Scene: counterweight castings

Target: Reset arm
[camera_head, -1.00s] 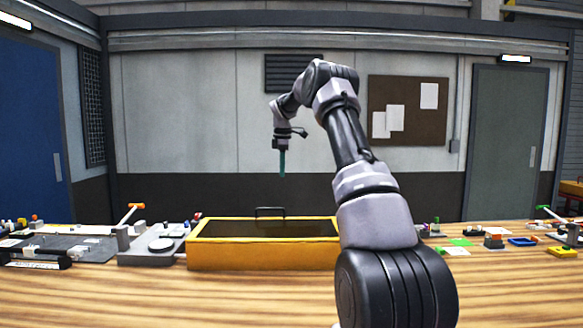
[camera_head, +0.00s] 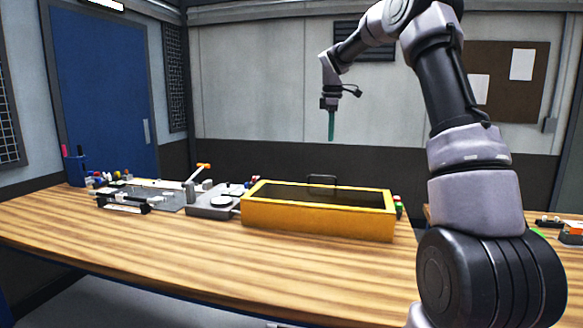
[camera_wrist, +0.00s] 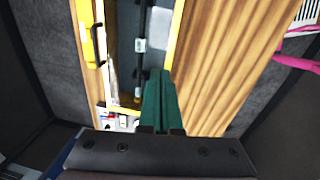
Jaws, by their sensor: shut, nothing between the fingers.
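My gripper (camera_head: 331,125) hangs in the air above the back edge of the table, its green fingers pointing down. The fingers are together with nothing between them. In the wrist view the green fingers (camera_wrist: 160,100) also show closed, in front of the yellow box and the wooden table. My arm is raised and bent, reaching up from the right and over to the left in the head view. The gripper is well clear of everything below it.
A yellow open box (camera_head: 318,217) with a dark inside stands on the wooden table (camera_head: 220,255). To its left are a grey scale-like device (camera_head: 212,206) and a dark mat with small parts. The table's front is clear. A second table with small items stands at right.

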